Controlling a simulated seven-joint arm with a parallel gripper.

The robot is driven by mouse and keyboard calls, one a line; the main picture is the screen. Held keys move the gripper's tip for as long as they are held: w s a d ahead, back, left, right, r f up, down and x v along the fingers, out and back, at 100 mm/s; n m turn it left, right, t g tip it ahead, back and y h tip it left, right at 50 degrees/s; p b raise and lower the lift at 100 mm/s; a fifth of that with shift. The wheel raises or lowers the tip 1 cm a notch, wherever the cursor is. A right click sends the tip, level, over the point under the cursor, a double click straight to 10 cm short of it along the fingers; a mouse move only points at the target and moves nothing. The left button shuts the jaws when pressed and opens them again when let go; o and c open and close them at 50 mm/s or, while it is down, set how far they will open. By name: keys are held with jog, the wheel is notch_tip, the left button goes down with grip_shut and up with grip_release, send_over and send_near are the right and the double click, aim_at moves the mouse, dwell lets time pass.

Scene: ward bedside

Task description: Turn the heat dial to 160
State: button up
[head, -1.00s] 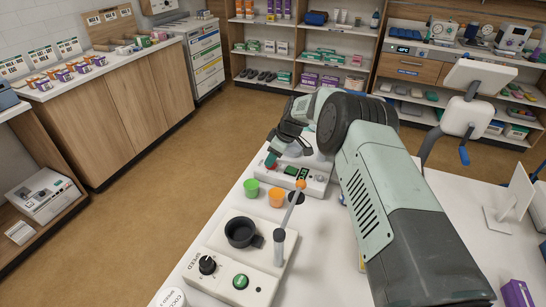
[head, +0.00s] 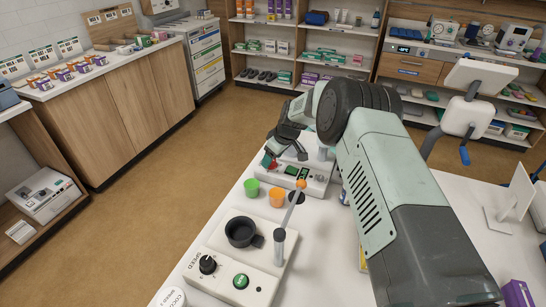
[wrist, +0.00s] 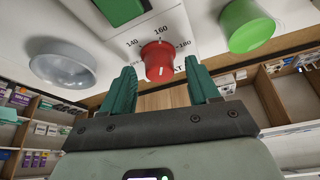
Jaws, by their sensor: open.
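The red heat dial (wrist: 158,60) is on a white panel, with the printed marks 140, 160 and 180 around it in the wrist view. Its pointer setting is too unclear to read. In the head view the dial (head: 269,163) shows at the left end of a white device (head: 318,186), beside my gripper (head: 272,152). In the wrist view my gripper (wrist: 160,66) is open, with one teal finger on each side of the dial. Gaps show between the fingers and the dial. Nothing is held.
A green cup (head: 251,188) and an orange cup (head: 277,198) stand in front of the device.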

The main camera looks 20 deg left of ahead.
jog(key=v, duration=1)
jog(key=shift+r, duration=0.4)
jog(key=shift+d, duration=0.15)
jog(key=s+d+r+m+t+h, duration=0.1)
jog(key=s+d+r+m, duration=0.2)
jog(key=s+d+r, duration=0.6)
jog(key=s+d+r+m+t+h, duration=0.1)
jog(key=s+d+r+m+t, duration=0.15)
jog(key=d+r, duration=1.15)
jog(key=s+d+r+m, duration=0.1)
jog(key=s+d+m, duration=0.2)
jog(key=s, duration=0.5)
jog(key=s+d+r+m+h, duration=0.1)
jog(key=s+d+r+m, duration=0.1)
jog(key=s+d, duration=0.3)
jog(key=s+d+r+m+h, duration=0.1)
jog(key=s+d+m, duration=0.3)
jog(key=s, duration=0.8)
jog(key=shift+r+t, duration=0.45)
jog(key=shift+r, duration=0.15)
